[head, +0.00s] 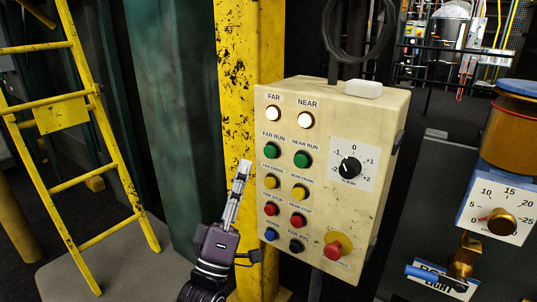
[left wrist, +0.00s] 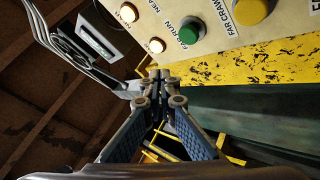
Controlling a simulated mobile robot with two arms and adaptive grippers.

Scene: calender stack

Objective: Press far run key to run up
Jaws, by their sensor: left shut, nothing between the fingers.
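The far run key is the green button (head: 271,150) in the left column of the cream control box (head: 335,120). In the left wrist view the green button (left wrist: 190,33) shows at the top, unobstructed. The near run key (head: 303,159) is another green button to its right. The lit FAR lamp (head: 273,114) and NEAR lamp (head: 306,120) are above. My left gripper (head: 246,164) points up, just left of the box and slightly below the far run key. Its fingers (left wrist: 160,76) are shut and empty, apart from the key. My right gripper is out of view.
Yellow crawl keys (head: 270,181), red stop keys (head: 271,209) and a red mushroom button (head: 334,250) are lower on the box. A yellow post (head: 236,60) stands behind my gripper. A yellow ladder (head: 75,120) is at left. A gauge unit (head: 498,212) is at right.

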